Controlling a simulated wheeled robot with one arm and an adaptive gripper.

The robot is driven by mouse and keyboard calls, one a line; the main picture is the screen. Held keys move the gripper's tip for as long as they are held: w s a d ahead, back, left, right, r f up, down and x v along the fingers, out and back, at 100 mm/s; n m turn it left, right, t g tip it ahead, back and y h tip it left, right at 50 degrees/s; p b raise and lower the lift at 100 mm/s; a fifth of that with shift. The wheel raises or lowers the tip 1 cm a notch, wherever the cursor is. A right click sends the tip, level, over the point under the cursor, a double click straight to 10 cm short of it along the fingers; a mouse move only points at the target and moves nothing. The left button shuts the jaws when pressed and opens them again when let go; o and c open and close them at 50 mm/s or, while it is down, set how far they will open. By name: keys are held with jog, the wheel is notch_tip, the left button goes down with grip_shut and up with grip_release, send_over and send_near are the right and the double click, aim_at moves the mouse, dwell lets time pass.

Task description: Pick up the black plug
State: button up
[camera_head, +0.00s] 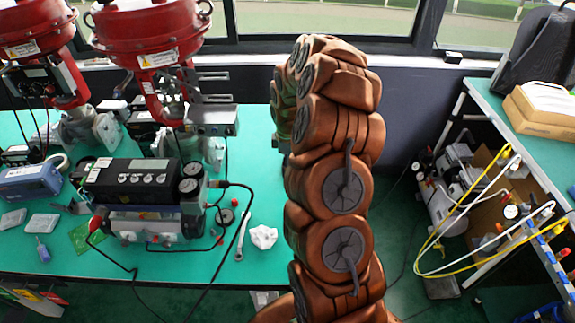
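I cannot tell for certain which item is the black plug. A small dark round piece (225,215) lies on the green table, right of the black positioner (138,182). A black cable connector (217,184) sits at the positioner's right side, beside its gauges. My brown arm rises through the middle of the view, right of these things. My gripper does not show clearly; it is hidden behind the arm links, so its fingers cannot be seen.
A wrench (243,235) and crumpled white paper (263,237) lie near the green table's (268,205) front right. Black cables loop over its front edge. Two red valve actuators (150,35) stand behind. A second bench (508,125) with hoses below stands at right.

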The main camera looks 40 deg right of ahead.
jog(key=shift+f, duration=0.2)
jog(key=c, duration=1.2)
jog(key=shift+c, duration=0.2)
